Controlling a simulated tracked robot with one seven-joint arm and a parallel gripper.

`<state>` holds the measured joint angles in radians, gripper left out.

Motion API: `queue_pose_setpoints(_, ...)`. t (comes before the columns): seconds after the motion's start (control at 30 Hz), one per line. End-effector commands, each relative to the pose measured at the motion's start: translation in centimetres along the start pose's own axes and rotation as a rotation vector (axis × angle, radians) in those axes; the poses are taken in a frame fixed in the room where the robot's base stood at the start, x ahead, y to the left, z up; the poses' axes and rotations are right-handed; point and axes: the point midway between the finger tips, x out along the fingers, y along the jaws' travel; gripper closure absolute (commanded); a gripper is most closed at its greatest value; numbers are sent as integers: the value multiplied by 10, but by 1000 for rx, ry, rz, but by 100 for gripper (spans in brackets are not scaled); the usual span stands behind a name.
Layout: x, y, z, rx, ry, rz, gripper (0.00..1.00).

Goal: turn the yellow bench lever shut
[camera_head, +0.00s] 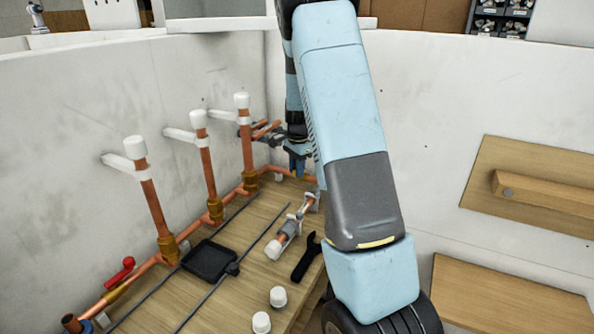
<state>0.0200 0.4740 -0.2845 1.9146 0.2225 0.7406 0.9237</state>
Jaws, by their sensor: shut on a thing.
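The workbench (245,245) carries a copper pipe run along its back-left edge. My gripper (298,165) is at the bench's far right corner, pointing down, partly hidden behind my own arm. It is shut on the yellow bench lever (300,177), of which only a small yellow-orange patch shows just below the fingers. The lever's angle and its valve cannot be made out from here.
Three upright copper pipes with white caps (134,147) rise along the left wall. A red lever (120,272) sits at the near left. A black tray (209,261), a dark wrench (306,257) and white caps (278,297) lie on the bench. A wooden wall panel (500,170) is at right.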

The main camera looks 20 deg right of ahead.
Motion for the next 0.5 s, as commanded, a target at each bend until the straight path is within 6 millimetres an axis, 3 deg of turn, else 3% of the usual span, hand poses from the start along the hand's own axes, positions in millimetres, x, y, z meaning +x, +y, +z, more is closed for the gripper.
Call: queue_pose_setpoints(0.5, 1, -2, 3, 35, -2, 2, 100)
